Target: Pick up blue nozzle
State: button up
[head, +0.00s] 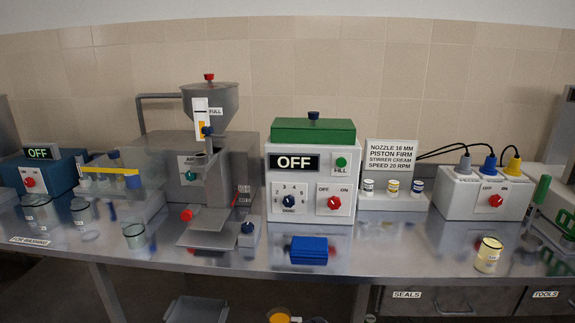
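Several small blue parts are in view, and I cannot tell for certain which one is the blue nozzle. A dark blue piece (247,227) sits on a small grey block on the bench, just right of the metal filling machine. A jar with a blue band (417,187) stands at the right end of a small white rack, beside one with a yellow band and one with a dark band. A blue plug-like piece (489,161) with a black cable stands on the white box at the right, between a grey and a yellow one. My gripper is not in view.
The filling machine (240,160) with its hopper stands left of a white control box (310,210) reading OFF. A flat blue block (309,249) lies near the front edge. A yellowish beaker (488,255) stands front right. The bench (400,262) between these two is clear.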

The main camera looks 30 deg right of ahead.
aim_at(418, 187)
jog(key=z, duration=1.65)
